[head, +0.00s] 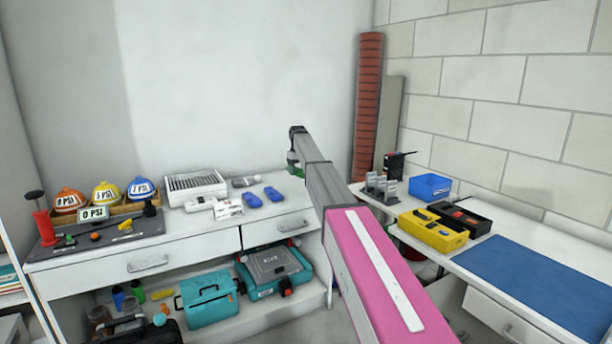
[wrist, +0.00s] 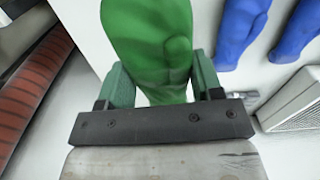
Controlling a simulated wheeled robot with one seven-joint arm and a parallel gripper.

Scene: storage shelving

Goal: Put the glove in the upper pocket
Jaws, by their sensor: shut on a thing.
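A green glove (wrist: 150,35) is between the two green fingers of my gripper (wrist: 161,78) in the wrist view, and the gripper is shut on it. The glove's far end runs out of the top of that view. In the head view my gripper (head: 297,160) is at the far end of my outstretched arm, near the right end of the left bench, mostly hidden by the arm. Only a small green patch shows there. Two blue gloves (head: 251,200) lie on the left bench; they also show in the wrist view (wrist: 242,25). I cannot make out an upper pocket.
The left bench (head: 190,223) holds helmets (head: 105,193), a white vented box (head: 194,187) and small items. Teal cases (head: 208,297) stand beneath. The right bench has a yellow bin (head: 432,231), a blue bin (head: 430,187) and a blue mat (head: 540,283). A ribbed red column (head: 368,105) stands behind my arm.

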